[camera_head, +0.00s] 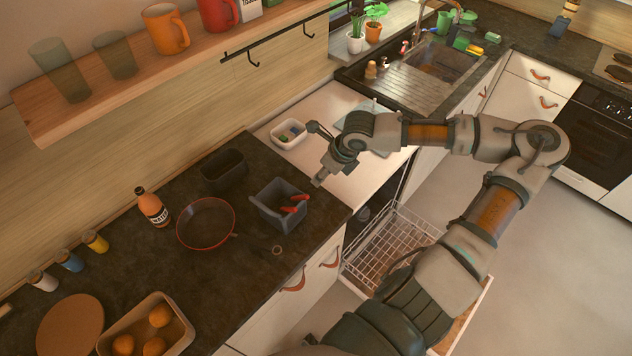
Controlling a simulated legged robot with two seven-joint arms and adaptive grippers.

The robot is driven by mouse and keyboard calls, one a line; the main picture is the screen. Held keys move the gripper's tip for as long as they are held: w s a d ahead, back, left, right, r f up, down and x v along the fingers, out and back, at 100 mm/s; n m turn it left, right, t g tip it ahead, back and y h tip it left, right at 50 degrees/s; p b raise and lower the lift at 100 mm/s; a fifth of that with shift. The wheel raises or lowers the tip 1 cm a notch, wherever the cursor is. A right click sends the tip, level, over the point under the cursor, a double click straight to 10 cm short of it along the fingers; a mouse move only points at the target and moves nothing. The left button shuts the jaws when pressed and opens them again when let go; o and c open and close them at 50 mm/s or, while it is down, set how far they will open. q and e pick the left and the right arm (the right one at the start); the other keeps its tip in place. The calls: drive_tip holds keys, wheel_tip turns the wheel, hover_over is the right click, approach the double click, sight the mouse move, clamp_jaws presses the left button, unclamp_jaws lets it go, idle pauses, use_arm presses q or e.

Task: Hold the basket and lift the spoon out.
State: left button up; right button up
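A dark grey-blue open basket (263,214) stands on the dark countertop near its right end. Red pieces (295,204) show at its right side; they may be utensil handles, but I cannot tell which is the spoon. My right gripper (317,155) is above and to the right of the basket in the picture, near the end of the dark counter. Its fingers are spread apart, with nothing between them, and it does not touch the basket. My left gripper is not in view.
A black bin (222,172), a red-rimmed pan (206,224) and a sauce bottle (152,207) stand left of the basket. A white tray (288,134) lies behind my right gripper. An open drawer with a wire rack (385,256) juts out below the counter.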

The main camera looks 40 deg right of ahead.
sight(305, 195)
drive_tip(key=b+x, duration=0.4)
drive_tip(key=x, duration=1.1)
drive_tip(key=shift+w+f+b, duration=0.1)
drive_tip(key=shift+f+b, duration=0.3)
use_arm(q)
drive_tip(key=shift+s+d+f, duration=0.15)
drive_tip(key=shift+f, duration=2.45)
use_arm(e)
drive_tip(key=shift+w+f, duration=0.3)
drive_tip(key=shift+f, duration=0.35)
drive_tip(key=shift+a, duration=0.1)
clamp_jaws()
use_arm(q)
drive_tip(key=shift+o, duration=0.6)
